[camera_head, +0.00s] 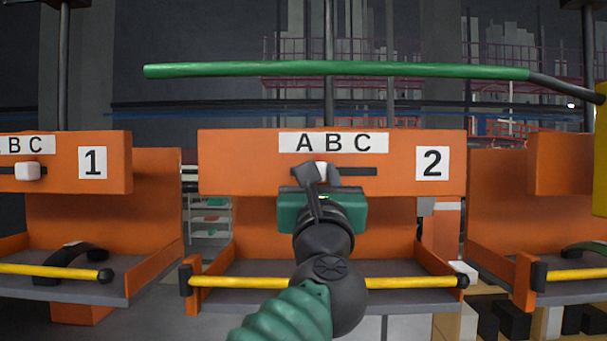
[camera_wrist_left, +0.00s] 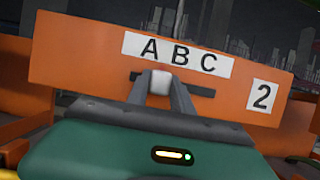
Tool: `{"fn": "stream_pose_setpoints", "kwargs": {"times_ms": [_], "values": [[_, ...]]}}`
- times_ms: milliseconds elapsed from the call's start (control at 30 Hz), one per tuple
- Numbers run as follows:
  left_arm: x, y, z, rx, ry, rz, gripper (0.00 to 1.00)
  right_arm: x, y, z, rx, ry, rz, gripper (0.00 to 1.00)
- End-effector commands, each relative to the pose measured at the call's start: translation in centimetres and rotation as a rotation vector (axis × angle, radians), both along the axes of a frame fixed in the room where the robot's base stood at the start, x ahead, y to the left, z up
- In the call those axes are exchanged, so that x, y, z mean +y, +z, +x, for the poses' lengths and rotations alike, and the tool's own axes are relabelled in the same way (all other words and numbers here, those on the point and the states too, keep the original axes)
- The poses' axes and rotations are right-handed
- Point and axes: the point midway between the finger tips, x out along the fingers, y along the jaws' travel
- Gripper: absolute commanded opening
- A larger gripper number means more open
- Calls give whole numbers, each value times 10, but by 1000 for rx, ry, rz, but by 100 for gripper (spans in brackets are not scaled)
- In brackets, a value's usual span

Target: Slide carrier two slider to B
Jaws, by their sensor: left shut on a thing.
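Carrier two (camera_head: 230,165) is an orange panel with a white "ABC" label (camera_head: 334,143) and a "2" plate (camera_head: 432,162). Its white slider knob (camera_head: 321,168) sits in a dark horizontal slot (camera_head: 362,172) below the label. The knob is between A and B, with more bare slot to its right. My left gripper (camera_head: 320,174) is shut on the knob, and its dark fingers partly hide it. The left wrist view shows the white knob (camera_wrist_left: 160,82) between the two fingertips (camera_wrist_left: 160,88). My right gripper is not in view.
Carrier one (camera_head: 60,170) stands to the left with its own white knob (camera_head: 28,170). Another orange carrier (camera_head: 565,165) is at the right. A yellow bar (camera_head: 415,282) runs along carrier two's front, below my left arm. A green bar (camera_head: 340,69) passes above the carriers.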

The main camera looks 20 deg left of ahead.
Motion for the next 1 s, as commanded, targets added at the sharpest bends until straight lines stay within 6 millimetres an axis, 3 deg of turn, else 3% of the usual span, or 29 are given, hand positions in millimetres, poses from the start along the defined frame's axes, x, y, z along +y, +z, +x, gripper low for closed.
{"fn": "stream_pose_setpoints", "kwargs": {"times_ms": [133, 400, 433, 567, 867, 1000], "values": [[-22, 2, 6, -1, -1, 0, 0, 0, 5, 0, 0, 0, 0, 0], [-23, 1, 6, -2, -1, -1, 0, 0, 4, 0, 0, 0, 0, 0], [-23, 1, 5, -2, -1, -1, 31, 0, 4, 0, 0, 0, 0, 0], [-23, 1, 5, -1, -1, -1, 48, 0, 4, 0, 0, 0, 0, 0], [-23, 0, 4, -1, -1, -1, 49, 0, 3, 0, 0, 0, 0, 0], [-27, -10, -8, -3, -3, -4, 49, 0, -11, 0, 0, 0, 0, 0]]}}
